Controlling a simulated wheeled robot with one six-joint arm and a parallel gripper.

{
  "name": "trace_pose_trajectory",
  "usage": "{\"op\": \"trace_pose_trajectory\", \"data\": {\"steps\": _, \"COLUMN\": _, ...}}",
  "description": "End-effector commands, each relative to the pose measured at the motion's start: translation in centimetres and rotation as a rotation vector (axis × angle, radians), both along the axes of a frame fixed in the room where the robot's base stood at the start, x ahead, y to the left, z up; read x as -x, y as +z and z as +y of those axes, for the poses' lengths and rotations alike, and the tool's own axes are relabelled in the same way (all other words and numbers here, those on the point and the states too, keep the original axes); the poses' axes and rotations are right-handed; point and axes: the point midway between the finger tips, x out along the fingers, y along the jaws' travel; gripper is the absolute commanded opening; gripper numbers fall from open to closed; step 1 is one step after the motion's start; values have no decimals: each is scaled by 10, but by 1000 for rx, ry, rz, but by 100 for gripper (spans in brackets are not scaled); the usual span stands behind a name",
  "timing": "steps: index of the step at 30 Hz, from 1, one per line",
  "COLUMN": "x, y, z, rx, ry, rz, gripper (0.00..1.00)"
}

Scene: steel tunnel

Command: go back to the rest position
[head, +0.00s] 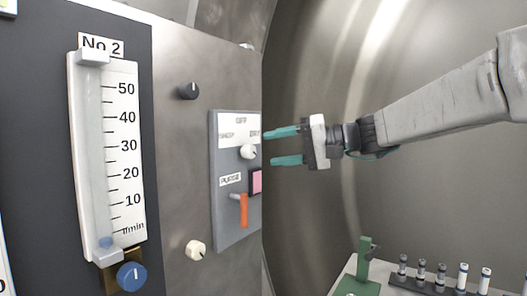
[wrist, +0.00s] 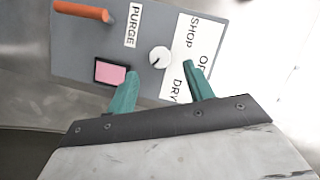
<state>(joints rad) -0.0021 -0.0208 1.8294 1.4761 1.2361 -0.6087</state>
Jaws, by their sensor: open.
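My gripper (head: 285,147) is at the end of my grey arm, which reaches in from the right in the head view. Its two green fingers are apart, with nothing between them. The fingers point at the grey switch panel (head: 228,215), near its right edge. The panel carries a white selector knob (head: 248,152), an orange lever (head: 243,210) under a PURGE label, and a pink button (head: 257,182). In the wrist view the green fingers (wrist: 160,88) show in front of the panel, either side of the white knob (wrist: 159,57). I cannot tell whether they touch the panel.
A flowmeter (head: 105,150) marked No.2 stands on the left, with a blue knob (head: 131,276) below it. A black knob (head: 189,91) and a cream knob (head: 195,250) are on the steel wall. A rack of vials (head: 440,277) and a green stand (head: 362,268) sit low at right.

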Motion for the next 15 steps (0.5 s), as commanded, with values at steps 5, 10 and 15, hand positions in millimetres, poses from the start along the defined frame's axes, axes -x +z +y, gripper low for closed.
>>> {"op": "trace_pose_trajectory", "data": {"steps": 5, "x": 6, "y": 3, "z": -21, "rx": 0, "ry": -3, "rz": 2, "gripper": 52}}
{"op": "trace_pose_trajectory", "data": {"steps": 10, "x": 8, "y": 4, "z": -25, "rx": -1, "ry": 0, "rz": 2, "gripper": 52}}
{"op": "trace_pose_trajectory", "data": {"steps": 15, "x": 8, "y": 4, "z": -24, "rx": -1, "ry": 0, "rz": 2, "gripper": 52}}
